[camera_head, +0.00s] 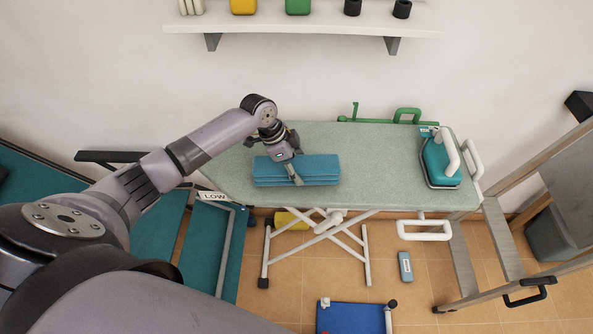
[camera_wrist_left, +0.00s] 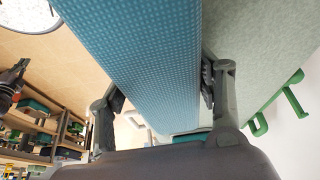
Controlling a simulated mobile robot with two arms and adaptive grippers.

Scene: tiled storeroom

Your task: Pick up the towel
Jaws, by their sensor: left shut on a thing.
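The towel (camera_head: 322,166) is a folded blue stack of layers over the middle-left of the pale green ironing board (camera_head: 370,165). It also shows in the left wrist view (camera_wrist_left: 150,50) as a textured blue block. My left gripper (camera_head: 296,180) reaches down over the towel's front side. In the left wrist view my left gripper (camera_wrist_left: 160,100) has one finger on each side of the towel and is shut on it. Whether the towel touches the board cannot be told. My right gripper is not clearly seen in either view.
A teal iron (camera_head: 440,163) stands at the board's right end. A green rail (camera_head: 407,115) runs behind the board. A white shelf (camera_head: 310,20) is on the wall above. A wooden frame (camera_head: 505,240) stands at right.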

